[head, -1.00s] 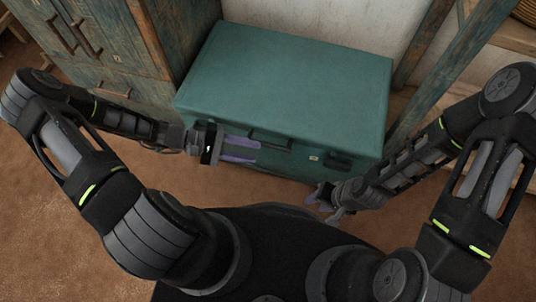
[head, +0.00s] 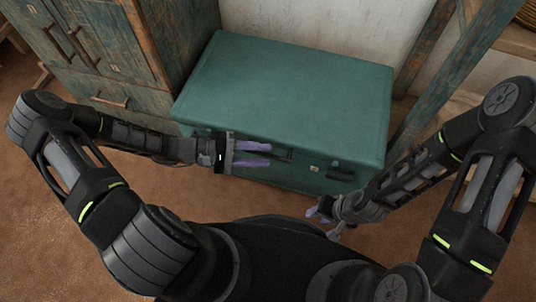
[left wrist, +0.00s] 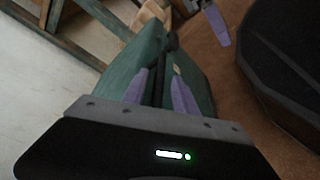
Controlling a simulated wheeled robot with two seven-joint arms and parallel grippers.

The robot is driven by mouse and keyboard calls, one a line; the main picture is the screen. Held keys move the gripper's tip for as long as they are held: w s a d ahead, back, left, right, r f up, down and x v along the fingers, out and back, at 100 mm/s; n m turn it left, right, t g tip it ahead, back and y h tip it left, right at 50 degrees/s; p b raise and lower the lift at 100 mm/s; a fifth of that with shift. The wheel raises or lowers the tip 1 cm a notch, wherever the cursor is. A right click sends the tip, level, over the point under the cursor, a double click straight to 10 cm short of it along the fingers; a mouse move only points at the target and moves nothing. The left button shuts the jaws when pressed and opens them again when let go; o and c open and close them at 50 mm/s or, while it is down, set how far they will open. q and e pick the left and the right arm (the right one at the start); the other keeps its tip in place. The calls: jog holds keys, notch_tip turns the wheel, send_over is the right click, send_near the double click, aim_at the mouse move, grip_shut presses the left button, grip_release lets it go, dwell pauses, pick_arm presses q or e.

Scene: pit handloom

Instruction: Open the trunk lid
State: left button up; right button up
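The teal trunk (head: 290,100) stands against the wall with its lid down. Dark fittings show on its front, including a black one (head: 340,174) at the right and a small pale latch plate (head: 314,168). My left gripper (head: 268,154) is at the trunk's front, its two purple fingers apart and pointing right. In the left wrist view, a dark bar-like fitting (left wrist: 161,85) shows between the fingers; I cannot tell whether they touch it. My right gripper (head: 314,213) is in front of the trunk's right part, low and apart from it, fingers spread.
A weathered wooden cabinet (head: 110,50) stands close at the trunk's left. A wooden frame post (head: 430,85) rises at its right. A pale wall (head: 330,22) is behind. Bare brown floor (head: 190,190) lies in front.

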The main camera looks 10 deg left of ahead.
pick_arm(q)
jog(key=shift+x, duration=1.15)
grip_shut()
dwell(0.6)
